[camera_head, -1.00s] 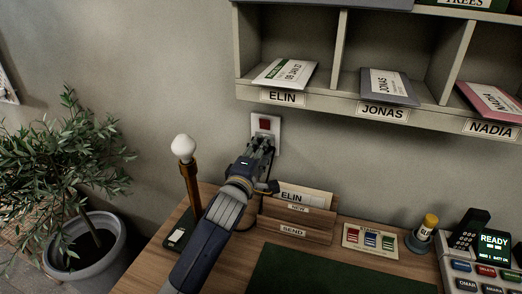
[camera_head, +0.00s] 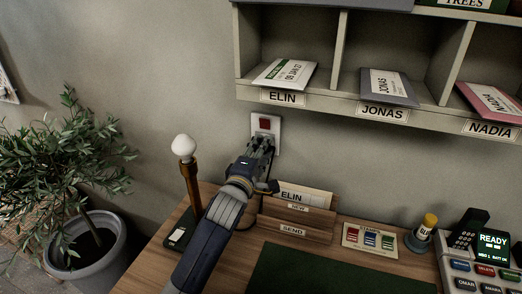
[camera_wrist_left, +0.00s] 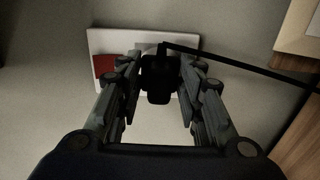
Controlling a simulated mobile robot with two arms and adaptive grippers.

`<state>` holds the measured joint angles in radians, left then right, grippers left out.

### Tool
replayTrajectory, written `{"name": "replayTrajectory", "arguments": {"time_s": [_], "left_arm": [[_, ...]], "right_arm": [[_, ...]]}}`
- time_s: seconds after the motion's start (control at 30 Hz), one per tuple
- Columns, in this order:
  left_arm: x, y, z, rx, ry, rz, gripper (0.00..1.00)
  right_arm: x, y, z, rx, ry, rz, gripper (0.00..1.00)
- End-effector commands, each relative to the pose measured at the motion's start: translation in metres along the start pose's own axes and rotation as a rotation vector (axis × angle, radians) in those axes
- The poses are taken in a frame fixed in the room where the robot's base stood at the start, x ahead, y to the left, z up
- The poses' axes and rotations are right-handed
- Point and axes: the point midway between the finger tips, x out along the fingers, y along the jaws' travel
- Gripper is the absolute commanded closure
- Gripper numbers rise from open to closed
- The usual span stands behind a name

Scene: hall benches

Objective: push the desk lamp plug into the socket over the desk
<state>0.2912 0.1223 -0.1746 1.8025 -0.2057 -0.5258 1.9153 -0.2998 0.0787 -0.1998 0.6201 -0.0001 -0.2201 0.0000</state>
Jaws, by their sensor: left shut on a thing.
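The socket (camera_head: 266,125) is a white wall plate with a red square, just above the desk. My left gripper (camera_head: 260,146) reaches up to its lower part and covers that area in the head view. In the left wrist view, the gripper's fingers are shut on the black plug (camera_wrist_left: 160,80), which lies in front of the white plate (camera_wrist_left: 195,42). A black cord runs from the plug to the right. I cannot tell whether the plug touches the socket or is in it. The desk lamp (camera_head: 190,185), with a white bulb, stands left of my arm. My right gripper is not in view.
Pigeonholes (camera_head: 340,97) with letters hang above and right of the socket. A wooden letter holder (camera_head: 292,228) stands close right of my left wrist. A stamp tray (camera_head: 370,241), glue bottle (camera_head: 427,226) and phone (camera_head: 470,229) are further right. A potted plant (camera_head: 85,260) stands left of the desk.

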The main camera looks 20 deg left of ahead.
Motion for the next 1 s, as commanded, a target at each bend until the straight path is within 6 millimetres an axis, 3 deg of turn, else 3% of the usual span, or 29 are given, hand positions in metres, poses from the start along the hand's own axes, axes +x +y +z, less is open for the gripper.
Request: {"name": "replayTrajectory", "arguments": {"time_s": [0.53,0.57,0.67,1.0], "left_arm": [[0.011,0.001,0.0,-0.001,0.001,0.001,0.86],[0.011,0.001,0.0,-0.001,0.001,0.002,0.63],[0.011,0.001,0.0,0.0,0.001,0.001,0.42],[0.01,0.0,0.0,0.0,0.001,0.0,0.42]], "right_arm": [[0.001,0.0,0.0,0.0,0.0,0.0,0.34],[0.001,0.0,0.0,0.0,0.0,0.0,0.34],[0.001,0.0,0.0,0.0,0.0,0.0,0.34],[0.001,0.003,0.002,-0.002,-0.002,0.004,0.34]]}}
